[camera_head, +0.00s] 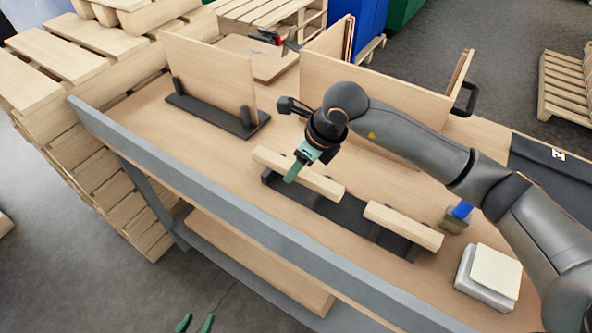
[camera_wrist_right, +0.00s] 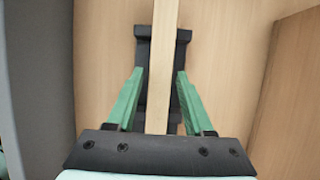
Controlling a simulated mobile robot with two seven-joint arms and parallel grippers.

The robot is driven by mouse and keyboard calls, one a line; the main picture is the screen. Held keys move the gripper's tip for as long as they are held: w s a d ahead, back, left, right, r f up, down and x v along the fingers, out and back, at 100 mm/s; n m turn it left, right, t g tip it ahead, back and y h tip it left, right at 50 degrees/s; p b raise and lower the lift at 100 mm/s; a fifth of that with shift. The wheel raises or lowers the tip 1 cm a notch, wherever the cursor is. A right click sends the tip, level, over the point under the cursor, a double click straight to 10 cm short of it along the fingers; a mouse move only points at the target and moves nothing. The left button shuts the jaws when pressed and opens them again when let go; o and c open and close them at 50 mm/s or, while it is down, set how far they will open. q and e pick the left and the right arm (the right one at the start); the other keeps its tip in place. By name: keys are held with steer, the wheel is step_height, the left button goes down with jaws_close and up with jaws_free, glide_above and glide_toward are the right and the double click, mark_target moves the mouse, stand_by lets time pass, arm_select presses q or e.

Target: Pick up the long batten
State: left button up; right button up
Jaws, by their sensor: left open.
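Two pale wooden battens lie end to end, apart, on black cradles on the workbench. The long batten (camera_head: 322,184) is the left one and looks longer than the right batten (camera_head: 403,227). My right gripper (camera_head: 296,168) is over the left part of the long batten. In the right wrist view the batten (camera_wrist_right: 164,50) runs between the green fingers of the right gripper (camera_wrist_right: 159,72), with a gap on each side. A black cradle shows beneath it. My left gripper (camera_head: 196,323) is open and empty at the bottom edge, low in front of the bench.
The workbench (camera_head: 160,123) has a grey front rail. An upright board (camera_head: 208,80) in a black stand is at the left; a larger panel (camera_head: 375,95) stands behind. A blue-topped block (camera_head: 457,217) and a white box (camera_head: 490,275) are at the right. Pallets stand at the left.

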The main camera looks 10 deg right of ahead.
jaws_close()
steer(key=shift+r, duration=0.1)
stand_by(0.4)
